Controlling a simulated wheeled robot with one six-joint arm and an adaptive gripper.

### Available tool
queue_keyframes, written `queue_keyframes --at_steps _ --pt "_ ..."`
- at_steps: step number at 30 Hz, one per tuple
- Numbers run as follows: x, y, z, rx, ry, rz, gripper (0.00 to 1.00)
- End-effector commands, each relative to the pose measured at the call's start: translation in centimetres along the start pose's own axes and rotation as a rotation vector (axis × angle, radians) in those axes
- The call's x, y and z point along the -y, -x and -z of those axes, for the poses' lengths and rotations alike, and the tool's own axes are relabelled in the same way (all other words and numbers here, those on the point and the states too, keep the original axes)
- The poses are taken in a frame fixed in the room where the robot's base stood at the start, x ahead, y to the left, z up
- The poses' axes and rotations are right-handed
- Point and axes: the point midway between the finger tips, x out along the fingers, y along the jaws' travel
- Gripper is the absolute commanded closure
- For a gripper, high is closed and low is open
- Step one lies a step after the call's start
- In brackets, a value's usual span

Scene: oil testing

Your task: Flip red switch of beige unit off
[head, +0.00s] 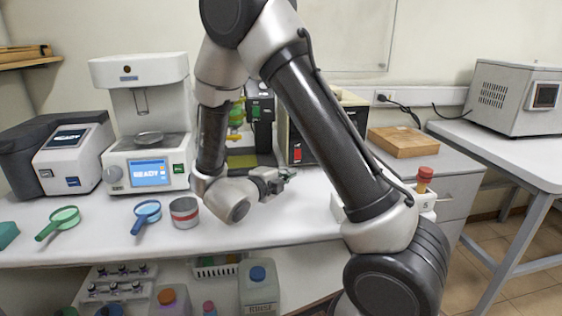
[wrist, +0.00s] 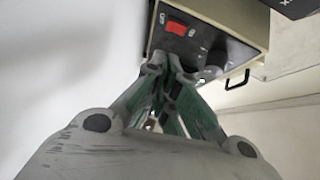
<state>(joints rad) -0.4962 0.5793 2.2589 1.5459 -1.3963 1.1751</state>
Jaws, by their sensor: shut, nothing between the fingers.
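The beige unit (head: 352,98) stands at the back of the bench, largely hidden behind my arm. Its red switch (head: 297,153) shows low on the dark front panel. In the wrist view the beige unit (wrist: 246,25) has a dark panel with the red switch (wrist: 177,28) and a black knob (wrist: 216,58). My gripper (head: 286,176) is shut and empty in front of the unit, below the switch in the head view. In the wrist view the gripper (wrist: 171,62) has its fingertips close to the panel, near the switch. Contact cannot be told.
A white tester with a blue screen (head: 149,172), a tin (head: 184,212) and a blue magnifier (head: 147,212) are on the left of the bench. A red-topped item (head: 424,178) stands beside my arm.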

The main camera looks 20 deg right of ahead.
Motion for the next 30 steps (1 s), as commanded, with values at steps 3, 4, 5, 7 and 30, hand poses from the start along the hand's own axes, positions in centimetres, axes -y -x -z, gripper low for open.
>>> queue_keyframes --at_steps 3,4,5,7,30 --pt "-0.3 0.7 1.1 -0.059 -0.007 0.049 1.0" --pt "-0.3 0.8 1.2 -0.066 -0.007 0.057 1.0" --pt "-0.3 0.9 1.3 -0.072 -0.009 0.063 1.0" --pt "-0.3 0.9 1.4 -0.078 -0.011 0.068 1.0" --pt "0.3 -7.1 2.2 -0.083 -0.011 0.066 1.0"
